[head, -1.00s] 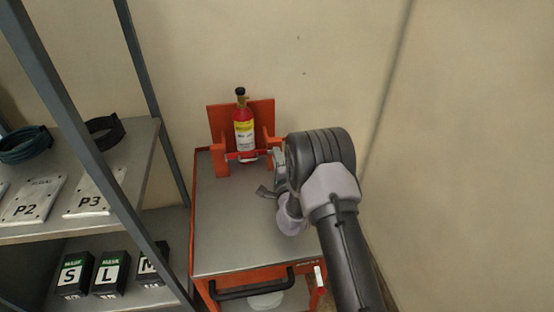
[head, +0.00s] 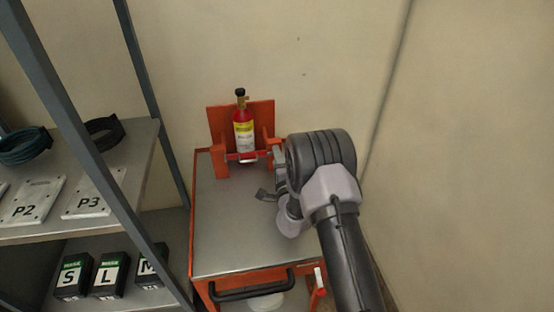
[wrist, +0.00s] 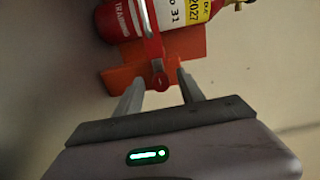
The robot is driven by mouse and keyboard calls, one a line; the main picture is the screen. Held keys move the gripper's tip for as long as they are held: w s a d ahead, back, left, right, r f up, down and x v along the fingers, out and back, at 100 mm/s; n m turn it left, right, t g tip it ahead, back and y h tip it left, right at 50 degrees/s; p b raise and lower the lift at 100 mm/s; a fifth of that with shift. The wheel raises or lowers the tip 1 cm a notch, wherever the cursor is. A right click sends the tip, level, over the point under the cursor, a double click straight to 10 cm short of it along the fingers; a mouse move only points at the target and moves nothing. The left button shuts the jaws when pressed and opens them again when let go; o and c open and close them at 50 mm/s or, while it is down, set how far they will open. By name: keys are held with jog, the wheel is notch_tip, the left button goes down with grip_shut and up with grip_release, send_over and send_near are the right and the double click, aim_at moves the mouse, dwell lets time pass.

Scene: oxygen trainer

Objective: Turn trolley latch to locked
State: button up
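A red and yellow oxygen cylinder (head: 244,128) stands upright in an orange bracket (head: 218,118) at the back of the trolley (head: 225,230). A red latch bar (head: 243,157) crosses the front of the cylinder. In the wrist view the red latch (wrist: 152,42) runs over the cylinder (wrist: 190,15) and ends in a round red piece. My gripper (wrist: 160,82) is open, its two fingers apart, with that round end showing between their tips. I cannot tell whether they touch it. In the head view my arm partly hides the gripper, right of the bracket.
A shelf (head: 145,150) at left holds dark hose coils (head: 104,132), plates marked P2 and P3 (head: 95,193), and black boxes (head: 110,275). A dark handle (head: 250,288) and a red, white-tipped part (head: 320,280) are at the trolley's front. Its top is mostly clear. Walls stand behind and right.

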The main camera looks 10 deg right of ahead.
jog(key=s+p, duration=0.1)
jog(key=s, duration=1.6)
jog(key=shift+s+p, duration=0.2)
jog(key=shift+p, duration=0.1)
